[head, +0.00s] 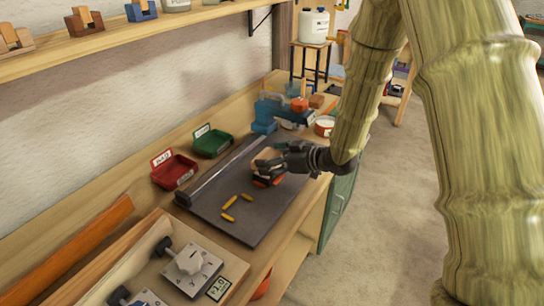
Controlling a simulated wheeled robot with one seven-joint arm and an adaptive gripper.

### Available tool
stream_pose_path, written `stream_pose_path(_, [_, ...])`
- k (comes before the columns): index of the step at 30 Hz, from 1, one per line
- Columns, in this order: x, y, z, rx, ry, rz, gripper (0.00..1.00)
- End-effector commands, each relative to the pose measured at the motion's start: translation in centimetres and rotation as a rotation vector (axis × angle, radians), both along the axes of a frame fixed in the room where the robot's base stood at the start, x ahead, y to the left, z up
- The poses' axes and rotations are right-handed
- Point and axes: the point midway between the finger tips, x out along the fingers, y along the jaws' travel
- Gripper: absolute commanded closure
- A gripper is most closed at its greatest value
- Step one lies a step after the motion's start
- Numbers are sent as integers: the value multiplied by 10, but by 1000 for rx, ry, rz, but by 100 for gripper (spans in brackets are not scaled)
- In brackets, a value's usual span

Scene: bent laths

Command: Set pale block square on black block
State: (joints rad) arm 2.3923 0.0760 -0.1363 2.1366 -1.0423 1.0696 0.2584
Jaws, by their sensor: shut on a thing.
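My gripper (262,167) is low over the dark mat (236,226) on the workbench, reaching in from the right. It is shut on a pale tan block (267,155), partly covered by the dark fingers. Just under the fingers is a small dark and orange-red shape (266,182). I cannot tell whether this is the black block, or whether the pale block touches it or sits square on it.
Several yellow pegs (230,217) lie on the mat in front of my gripper. A metal rule (215,172) runs along the mat's back edge. Behind it stand a red bin (174,172) and a green bin (212,143). A blue vise (265,115) stands beyond.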

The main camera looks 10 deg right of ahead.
Motion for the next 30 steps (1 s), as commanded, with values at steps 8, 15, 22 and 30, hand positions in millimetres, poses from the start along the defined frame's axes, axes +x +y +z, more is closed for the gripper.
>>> stream_pose_path(8, [0, 0, -5, 0, 0, 0, 45])
stream_pose_path(15, [0, 0, -5, 0, 0, 0, 45])
stream_pose_path(22, [0, 0, -8, 0, 0, 0, 45])
stream_pose_path(30, [0, 0, -12, 0, 0, 0, 45])
